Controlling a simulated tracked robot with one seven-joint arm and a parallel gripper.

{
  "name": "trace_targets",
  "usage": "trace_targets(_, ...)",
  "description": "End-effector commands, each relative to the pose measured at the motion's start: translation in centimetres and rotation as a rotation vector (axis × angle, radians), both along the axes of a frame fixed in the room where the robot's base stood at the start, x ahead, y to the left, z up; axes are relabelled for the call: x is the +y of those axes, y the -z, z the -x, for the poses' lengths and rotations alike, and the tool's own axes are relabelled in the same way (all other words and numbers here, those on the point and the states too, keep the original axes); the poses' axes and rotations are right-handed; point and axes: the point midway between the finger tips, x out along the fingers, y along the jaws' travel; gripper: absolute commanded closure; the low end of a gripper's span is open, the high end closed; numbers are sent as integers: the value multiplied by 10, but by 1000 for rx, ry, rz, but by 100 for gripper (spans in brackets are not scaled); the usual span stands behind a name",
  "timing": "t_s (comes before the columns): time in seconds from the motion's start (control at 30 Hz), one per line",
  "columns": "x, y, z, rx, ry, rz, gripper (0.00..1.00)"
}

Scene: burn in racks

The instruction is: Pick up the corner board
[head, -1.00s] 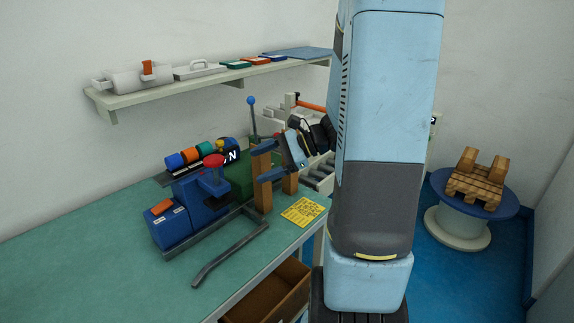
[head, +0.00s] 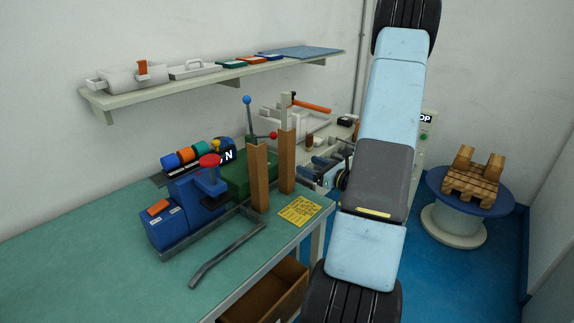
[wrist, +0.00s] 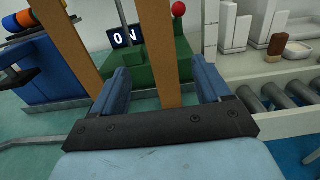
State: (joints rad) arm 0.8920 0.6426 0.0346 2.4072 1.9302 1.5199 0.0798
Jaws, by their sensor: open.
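Two brown upright boards stand at the bench's right end beside the strapping machine: a near board (head: 259,177) and a far board (head: 287,162). I cannot tell which is the corner board, as neither is labelled. In the wrist view one brown board (wrist: 161,50) shows between my two blue fingers, with clear gaps on both sides; the other (wrist: 68,38) stands left of the left finger. My gripper (wrist: 160,68) is open and empty. In the head view it appears right of the boards, largely hidden behind my arm.
A blue machine (head: 178,217) with a red knob and a green block stand left of the boards. A bent grey bar (head: 228,255) and yellow card (head: 300,211) lie on the green bench (head: 110,255). Rollers (wrist: 278,98) are on the right. A shelf (head: 215,75) hangs above.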

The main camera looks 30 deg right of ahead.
Motion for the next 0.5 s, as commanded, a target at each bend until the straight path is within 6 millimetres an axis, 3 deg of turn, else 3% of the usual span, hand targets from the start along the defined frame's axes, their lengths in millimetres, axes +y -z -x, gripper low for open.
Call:
trace_targets(0.3,19,0,-50,0,-4,1,23)
trace_targets(0.5,24,0,-64,1,-3,0,23)
